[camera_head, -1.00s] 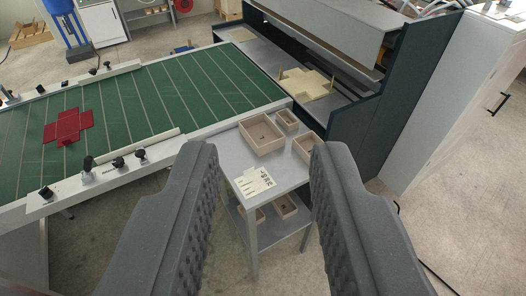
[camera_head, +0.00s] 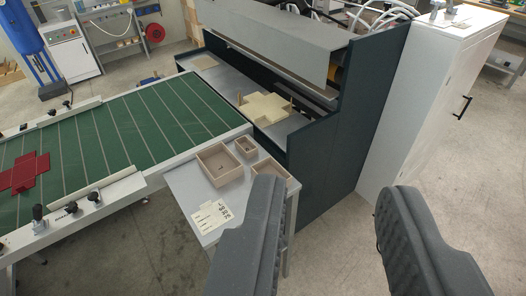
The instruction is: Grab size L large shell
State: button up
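My gripper (camera_head: 334,205) is open and empty, its two dark grey padded fingers in the lower right of the view. Light wooden open boxes stand on a small grey side table (camera_head: 184,187), left of the gripper. The largest box (camera_head: 222,178) is at the table's middle. A small box (camera_head: 246,147) is behind it to the right. Another box (camera_head: 272,170) at the right edge is partly hidden by the left finger. I cannot read a size on any box. A white card (camera_head: 212,216) with dark markings lies at the table's front.
A green conveyor (camera_head: 130,130) with a red cross-shaped blank (camera_head: 24,173) is at left. A dark machine (camera_head: 345,140) holding a cream cross-shaped blank (camera_head: 263,107) stands behind the table. A white cabinet (camera_head: 430,110) is at right. Bare floor (camera_head: 345,235) shows between the fingers.

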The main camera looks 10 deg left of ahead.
aim_at(220, 165)
jog(key=z, duration=0.35)
jog(key=i, duration=1.1)
jog(key=u, duration=0.15)
